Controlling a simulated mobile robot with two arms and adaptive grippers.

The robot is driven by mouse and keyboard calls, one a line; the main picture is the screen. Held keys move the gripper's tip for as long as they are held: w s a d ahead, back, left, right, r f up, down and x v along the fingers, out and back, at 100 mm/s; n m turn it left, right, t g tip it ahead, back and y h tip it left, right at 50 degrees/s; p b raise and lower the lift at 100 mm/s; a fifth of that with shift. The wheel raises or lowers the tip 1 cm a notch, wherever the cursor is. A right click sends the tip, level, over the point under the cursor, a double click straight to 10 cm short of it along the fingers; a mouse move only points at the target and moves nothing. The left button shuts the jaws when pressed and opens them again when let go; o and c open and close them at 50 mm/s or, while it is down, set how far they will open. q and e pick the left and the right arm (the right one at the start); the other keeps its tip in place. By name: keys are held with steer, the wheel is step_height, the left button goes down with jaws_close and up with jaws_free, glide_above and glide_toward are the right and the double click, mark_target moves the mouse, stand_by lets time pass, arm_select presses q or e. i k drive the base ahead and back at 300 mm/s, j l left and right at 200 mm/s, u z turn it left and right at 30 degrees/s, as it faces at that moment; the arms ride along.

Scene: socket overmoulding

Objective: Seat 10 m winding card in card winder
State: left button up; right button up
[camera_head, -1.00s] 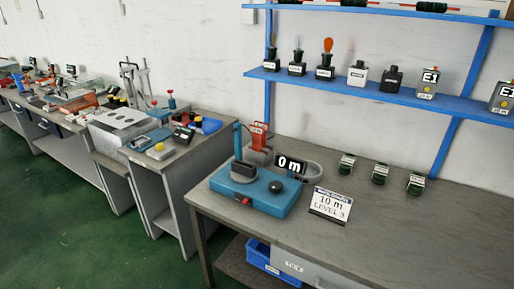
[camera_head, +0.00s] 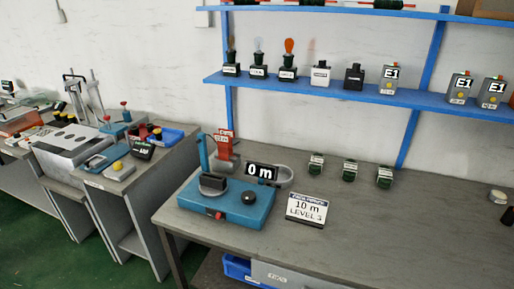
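The card winder (camera_head: 227,200) is a blue box on the grey bench, with a dark slotted block, a black knob, a red button and a blue post on it. Its black display (camera_head: 262,172) reads "0 m". A red-orange piece with a small pale label (camera_head: 223,146) stands upright behind the winder; its label is too small to read, and I cannot tell whether it is the winding card. A white sign (camera_head: 307,208) reading "10 m LEVEL 3" stands right of the winder. Neither of my grippers is in view.
Three dark green pieces with pale tops, one of them here (camera_head: 350,170), stand at the back of the bench (camera_head: 400,235). A blue shelf (camera_head: 340,92) above holds bulbs, boxes and grey E1 units. Another workstation (camera_head: 85,150) stands left.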

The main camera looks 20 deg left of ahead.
mark_target(211, 185)
steer(key=i+j+z, duration=0.2)
steer(key=j, duration=0.6)
steer(key=j+z, duration=0.2)
steer(key=j, duration=0.55)
steer(key=i+j+z, duration=0.2)
steer(key=j, duration=0.65)
steer(key=k+l, duration=0.05)
steer(key=k, duration=0.05)
